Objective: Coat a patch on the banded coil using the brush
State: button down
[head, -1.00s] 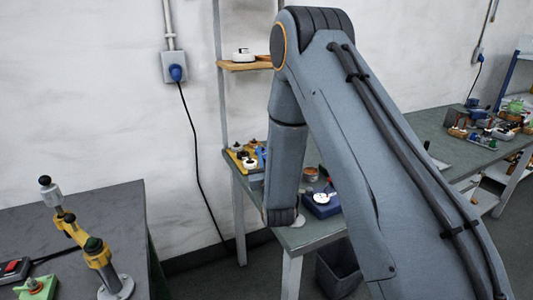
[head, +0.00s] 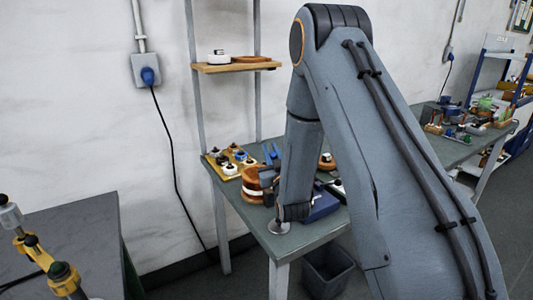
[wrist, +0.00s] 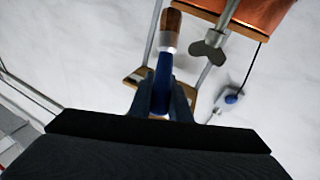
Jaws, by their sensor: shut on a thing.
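The coil (head: 252,188), copper-brown with a pale band around it, stands on the workbench just left of my forearm in the head view. In the wrist view, a copper surface (wrist: 265,12) shows at the top right, cut off by the frame; it appears to be part of the coil. My gripper (wrist: 160,100) is shut on the brush (wrist: 164,72), which has a blue handle, a metal ferrule and brown bristles. The brush tip points to the top of the wrist view, left of the copper surface and apart from it in the picture. My arm hides the gripper in the head view.
A yellow tray (head: 215,163) of small parts lies behind the coil. A blue box (head: 322,205) stands right of my forearm. A grey metal wing-shaped piece (wrist: 208,50) is near the copper surface. A wooden shelf (head: 238,66) hangs above; a bin (head: 327,268) stands below.

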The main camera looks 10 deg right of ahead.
notch_tip(320, 180, up, 8)
jog(key=p, duration=0.3)
jog(key=shift+p, duration=0.35)
dwell(0.6)
